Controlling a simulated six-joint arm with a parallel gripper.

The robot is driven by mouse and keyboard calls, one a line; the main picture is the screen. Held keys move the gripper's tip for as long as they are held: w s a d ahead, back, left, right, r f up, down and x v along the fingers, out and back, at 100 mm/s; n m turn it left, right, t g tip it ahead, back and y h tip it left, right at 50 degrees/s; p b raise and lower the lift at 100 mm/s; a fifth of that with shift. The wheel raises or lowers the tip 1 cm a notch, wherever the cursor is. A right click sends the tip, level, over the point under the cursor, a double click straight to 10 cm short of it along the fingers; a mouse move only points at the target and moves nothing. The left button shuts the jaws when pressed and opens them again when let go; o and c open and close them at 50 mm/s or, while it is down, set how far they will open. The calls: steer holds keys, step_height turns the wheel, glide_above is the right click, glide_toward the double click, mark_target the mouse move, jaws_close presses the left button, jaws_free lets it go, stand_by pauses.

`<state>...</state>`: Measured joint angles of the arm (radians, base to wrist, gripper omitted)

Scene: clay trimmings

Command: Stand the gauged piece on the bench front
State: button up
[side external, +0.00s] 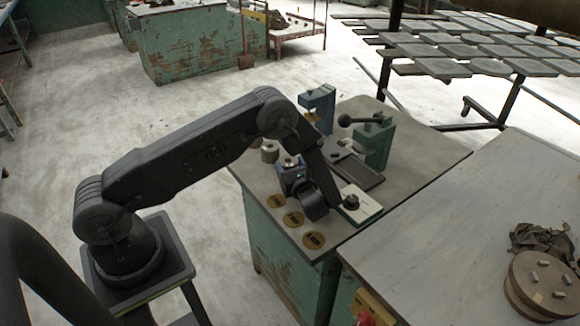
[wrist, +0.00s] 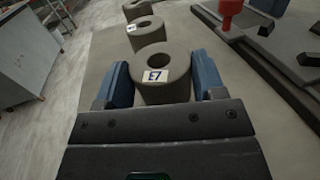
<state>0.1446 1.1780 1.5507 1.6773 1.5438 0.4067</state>
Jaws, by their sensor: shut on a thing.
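A grey-brown clay ring (wrist: 163,83) with a round hole and a small pale tag sits between the two blue fingers of my gripper (wrist: 166,84) in the wrist view. Several round brass plates (side external: 293,218) lie along the bench's front edge.
Other clay rings (wrist: 147,32) stand behind the held one; one shows in the side view (side external: 270,151). A blue stand (side external: 318,105) and a green lever device (side external: 377,142) stand behind. A pale plate with a black knob (side external: 351,202) lies right of the arm.

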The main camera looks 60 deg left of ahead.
steer(key=shift+f, duration=0.55)
steer(key=o, duration=1.2)
steer(key=shift+o, duration=0.2)
steer(key=v, duration=1.2)
steer(key=shift+r, duration=0.4)
